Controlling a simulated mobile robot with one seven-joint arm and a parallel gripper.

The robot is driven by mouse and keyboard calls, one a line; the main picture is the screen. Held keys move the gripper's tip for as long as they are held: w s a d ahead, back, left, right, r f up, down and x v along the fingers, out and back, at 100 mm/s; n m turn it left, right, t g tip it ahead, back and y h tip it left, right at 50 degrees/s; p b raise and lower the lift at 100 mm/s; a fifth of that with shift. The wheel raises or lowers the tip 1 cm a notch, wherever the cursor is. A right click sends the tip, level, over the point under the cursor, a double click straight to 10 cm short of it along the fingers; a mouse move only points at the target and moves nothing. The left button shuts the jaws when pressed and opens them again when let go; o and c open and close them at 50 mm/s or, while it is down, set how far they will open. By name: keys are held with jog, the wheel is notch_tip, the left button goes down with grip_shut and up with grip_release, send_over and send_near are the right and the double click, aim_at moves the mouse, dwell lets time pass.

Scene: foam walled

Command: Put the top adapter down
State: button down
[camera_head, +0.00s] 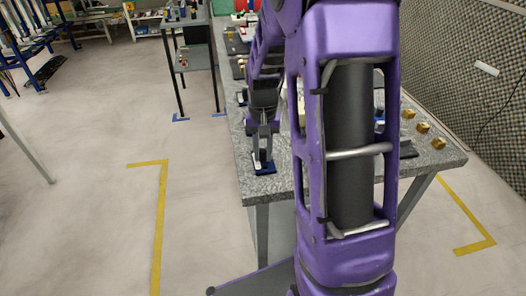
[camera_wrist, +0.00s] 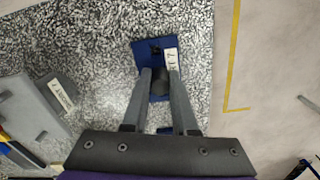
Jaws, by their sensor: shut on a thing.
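The adapter is a blue plate with a white label and a dark round knob. It shows in the wrist view (camera_wrist: 142,49) and in the head view (camera_head: 265,169), by the table's front left corner. My gripper (camera_wrist: 161,75) is shut on the adapter, with its fingers on either side of the dark knob; in the head view my gripper (camera_head: 262,150) points down over the tabletop. The plate is at or just above the grey speckled table (camera_wrist: 105,45); I cannot tell whether it touches. The fingers hide part of the plate.
In the wrist view, a labelled grey piece (camera_wrist: 62,97) and a larger grey block (camera_wrist: 27,110) lie to the left. Several brass-coloured pieces (camera_head: 422,128) sit at the table's right side, near the foam wall (camera_head: 470,60). Bare tabletop surrounds the adapter. My arm hides the table's middle.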

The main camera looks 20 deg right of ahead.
aim_at(263, 151)
jog(key=c, duration=0.7)
grip_release()
notch_tip(263, 151, up, 12)
jog(key=p, duration=0.2)
jog(key=shift+r, duration=0.2)
